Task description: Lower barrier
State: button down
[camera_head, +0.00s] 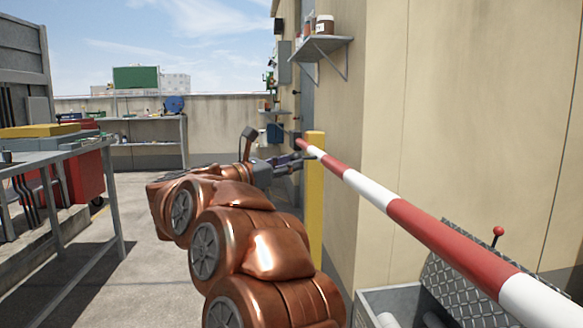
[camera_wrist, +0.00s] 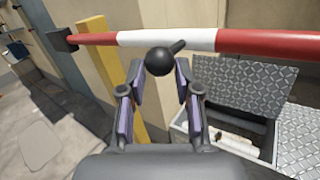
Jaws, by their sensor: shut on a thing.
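The barrier is a red and white striped pole (camera_head: 410,218). In the head view it runs from the yellow post (camera_head: 315,225) toward the near right. In the wrist view the pole (camera_wrist: 165,38) lies nearly level across the top, past the yellow post (camera_wrist: 100,55), with a dark block (camera_wrist: 62,39) at its left end. A black ball knob on a short stem (camera_wrist: 158,61) shows just in front of the pole. My gripper (camera_wrist: 162,72) is shut on this knob, with a finger on either side. In the head view my gripper (camera_head: 292,163) is beside the post, and the knob is hard to make out.
The beige wall (camera_head: 470,110) runs close on the right. A grey workbench (camera_head: 60,155) stands at left, with open floor between.

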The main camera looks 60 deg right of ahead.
jog(key=shift+d+f, duration=0.1)
jog(key=shift+f, duration=0.45)
jog(key=c, duration=1.1)
grip_release()
jog(key=o, duration=0.3)
jog(key=shift+s+r, duration=0.1)
jog(key=shift+r, duration=0.15)
jog(key=r+v, duration=0.1)
jog(key=v, duration=1.1)
jog(key=shift+f, duration=0.35)
jog(key=f+x, duration=0.1)
jog(key=x, duration=1.1)
jog(key=shift+r, duration=0.45)
